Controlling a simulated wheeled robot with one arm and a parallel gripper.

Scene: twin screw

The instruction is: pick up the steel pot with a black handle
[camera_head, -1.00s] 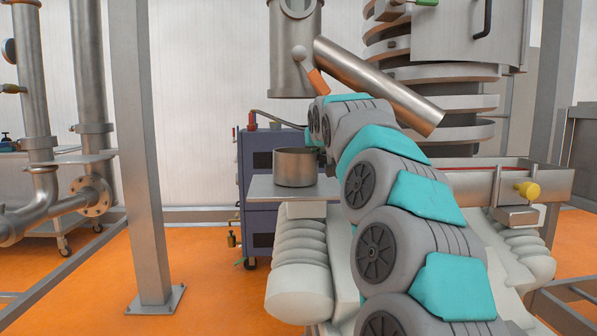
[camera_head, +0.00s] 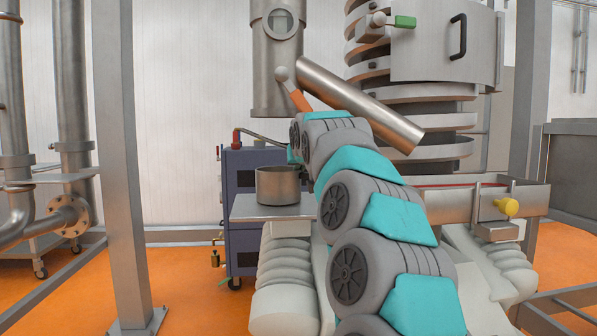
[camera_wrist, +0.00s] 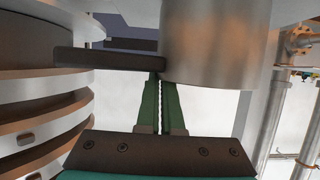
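The steel pot (camera_head: 278,186) is a round, open metal pot standing upright on a light grey shelf (camera_head: 250,211). My arm hides its handle in the head view. In the wrist view the pot's wall (camera_wrist: 216,45) fills the upper middle, and its dark handle (camera_wrist: 105,59) extends left from it. My gripper (camera_wrist: 160,78) shows green fingers pointing up at the handle's inner end, close to the pot wall. The fingers are close together with a narrow gap. I cannot tell whether the handle lies between them.
A slanted metal pipe (camera_head: 355,100) hangs over my arm. A dark blue cabinet (camera_head: 237,170) stands behind the shelf. A grey post (camera_head: 125,170) stands at left. The stacked-ring machine (camera_head: 440,110) is at right. Orange floor (camera_head: 190,290) shows between post and shelf.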

